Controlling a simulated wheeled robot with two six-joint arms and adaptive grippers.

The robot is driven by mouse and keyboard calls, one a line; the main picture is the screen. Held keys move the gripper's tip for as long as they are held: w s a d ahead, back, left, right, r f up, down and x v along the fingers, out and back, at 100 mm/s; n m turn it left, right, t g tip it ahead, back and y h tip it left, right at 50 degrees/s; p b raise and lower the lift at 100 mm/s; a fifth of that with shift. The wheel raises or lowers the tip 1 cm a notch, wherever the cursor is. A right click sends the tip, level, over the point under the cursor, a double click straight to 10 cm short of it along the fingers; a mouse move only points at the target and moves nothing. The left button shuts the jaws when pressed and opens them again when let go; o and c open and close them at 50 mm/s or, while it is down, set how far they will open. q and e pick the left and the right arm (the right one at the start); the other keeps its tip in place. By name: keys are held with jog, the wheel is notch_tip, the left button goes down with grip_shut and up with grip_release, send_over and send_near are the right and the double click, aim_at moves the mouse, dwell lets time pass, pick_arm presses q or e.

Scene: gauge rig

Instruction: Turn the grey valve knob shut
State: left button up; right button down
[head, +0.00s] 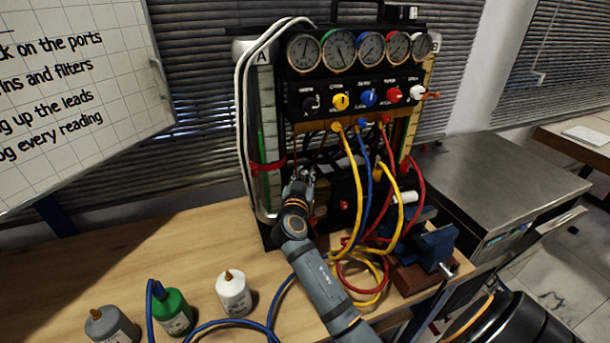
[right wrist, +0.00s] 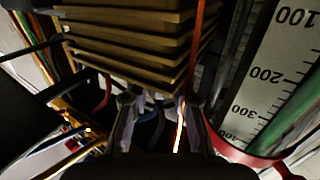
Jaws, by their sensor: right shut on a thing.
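The gauge rig (head: 345,78) stands on the wooden bench. My right gripper (head: 302,176) reaches into the rig's lower left part, beside the left tube column. In the right wrist view its two fingers (right wrist: 157,108) stand apart with something dark between them. It is shut on this thing, which seems to be the grey valve knob; its shape and colour are mostly hidden by the fingers and shadow, so how far it is turned cannot be told. My left gripper is not in view.
A row of coloured knobs (head: 368,98) sits under several round gauges (head: 339,48). Yellow, blue and red hoses (head: 348,170) hang right of my arm. A blue vise (head: 430,246) stands at right. White (head: 233,292), green (head: 173,311) and grey (head: 110,326) bottles stand at front left.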

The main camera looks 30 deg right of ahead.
aim_at(304, 172)
dwell(0.4)
jog(key=c, duration=1.1)
grip_release()
jog(key=shift+a, duration=0.1)
jog(key=shift+c, duration=0.2)
jog(key=shift+r, duration=0.1)
notch_tip(304, 172, up, 10)
jog(key=shift+f, duration=0.1)
